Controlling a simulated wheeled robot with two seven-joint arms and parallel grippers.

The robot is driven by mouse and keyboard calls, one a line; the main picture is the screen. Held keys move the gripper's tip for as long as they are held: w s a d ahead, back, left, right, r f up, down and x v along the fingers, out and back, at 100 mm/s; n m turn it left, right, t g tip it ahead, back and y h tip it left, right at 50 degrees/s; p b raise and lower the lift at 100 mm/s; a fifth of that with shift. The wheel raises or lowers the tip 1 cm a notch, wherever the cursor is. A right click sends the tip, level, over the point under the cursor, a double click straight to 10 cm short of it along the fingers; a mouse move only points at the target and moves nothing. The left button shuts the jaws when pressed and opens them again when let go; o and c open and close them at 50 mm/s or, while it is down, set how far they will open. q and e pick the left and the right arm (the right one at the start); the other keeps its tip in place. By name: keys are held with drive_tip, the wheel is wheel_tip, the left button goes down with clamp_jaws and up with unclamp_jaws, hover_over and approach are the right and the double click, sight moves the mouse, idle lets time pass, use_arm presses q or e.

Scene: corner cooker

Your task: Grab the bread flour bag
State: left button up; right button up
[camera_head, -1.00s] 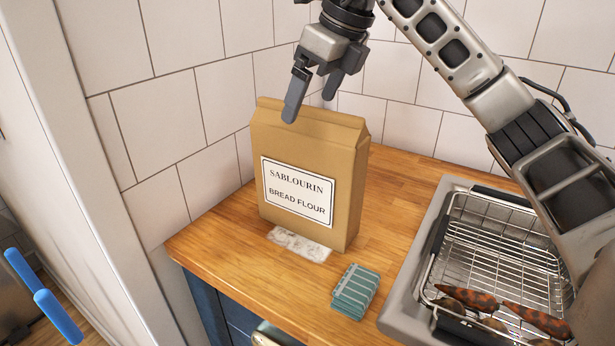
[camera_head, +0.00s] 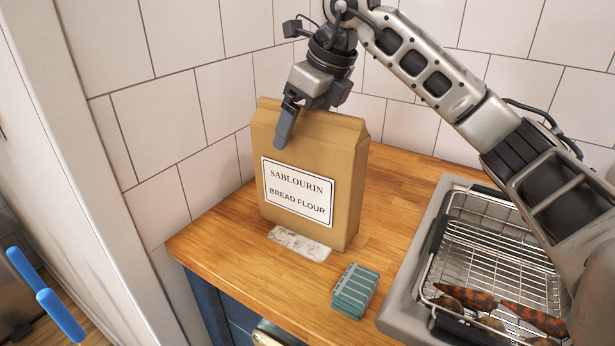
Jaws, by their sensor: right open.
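The bread flour bag (camera_head: 312,160) is a tall brown paper bag with a white label reading "SABLOURIN BREAD FLOUR". It stands upright on the wooden counter near the tiled corner. My right gripper (camera_head: 296,130) points down at the top of the bag. One finger shows in front of the bag's upper front face. The other finger is hidden behind the bag's top, so the jaws appear to straddle the top edge. I cannot tell whether either finger touches the paper. The bag stands unmoved. My left gripper is not in view.
A white patch (camera_head: 299,244) lies at the bag's foot. A wire rack (camera_head: 490,237) with reddish-brown vegetables sits in the sink at right. Tiled walls stand close behind the bag.

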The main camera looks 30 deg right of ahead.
drive_tip(key=shift+f, duration=0.1)
drive_tip(key=shift+c, duration=0.3)
drive_tip(key=c, duration=1.6)
drive_tip(key=shift+o, duration=0.2)
